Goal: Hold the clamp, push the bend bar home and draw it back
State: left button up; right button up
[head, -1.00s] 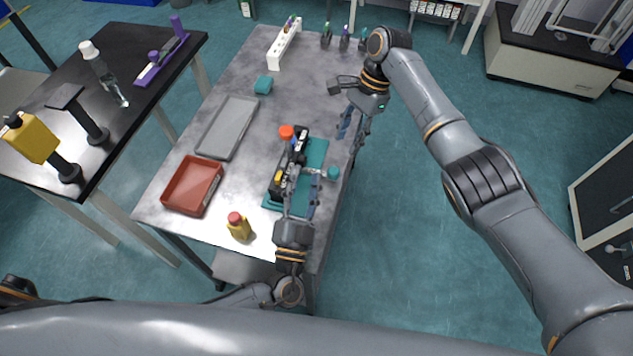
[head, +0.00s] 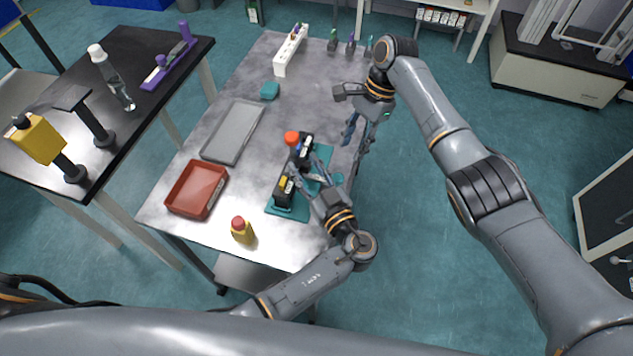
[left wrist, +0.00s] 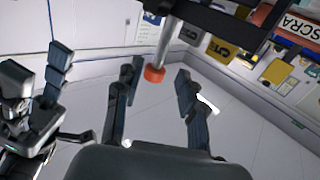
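The bench fixture has a teal base plate (head: 288,212) with black blocks on it, one bearing yellow (head: 284,190) and one further back (head: 303,152). A round orange knob (head: 291,138) stands at the back block. In the left wrist view a grey rod with an orange end (left wrist: 154,74) shows ahead, between the finger lines. My left gripper (head: 302,178) is over the fixture's middle; its fingers (left wrist: 157,95) are apart with nothing visibly gripped. Its arm hides part of the plate. My right gripper (head: 357,138) hangs beyond the table's right edge, fingers apart and empty. I cannot tell which part is the clamp or bend bar.
A red tray (head: 197,190), a grey tray (head: 233,132) and a yellow bottle with a red cap (head: 241,230) are left of the fixture. A teal block (head: 269,91) and a white rack (head: 290,50) stand further back. Bare tabletop lies between them.

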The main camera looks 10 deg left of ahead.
aim_at(294, 149)
pick_arm(q)
jog(key=x, duration=0.7)
jog(key=shift+w+a, duration=0.15)
jog(key=shift+w, duration=0.05)
jog(key=shift+c, duration=0.2)
grip_shut()
pick_arm(e)
jog(key=shift+s+f, duration=0.1)
jog(key=shift+f, duration=0.05)
jog(key=c, duration=0.7)
jog(key=shift+s+a+f+m+y, duration=0.15)
jog(key=shift+f+m+y, duration=0.15)
jog(key=shift+f+m, duration=0.1)
grip_shut()
pick_arm(q)
jog(key=shift+s, duration=0.1)
pick_arm(e)
jog(key=s+d+f+m+t+y, duration=0.1)
jog(key=s+d+m+t+y, duration=0.4)
jog(key=s+d+m, duration=0.3)
jog(key=d+m+t, duration=0.1)
jog(key=d+m, duration=0.3)
jog(key=shift+s+m, duration=0.2)
jog(key=shift+m, duration=0.1)
jog(key=shift+f, duration=0.15)
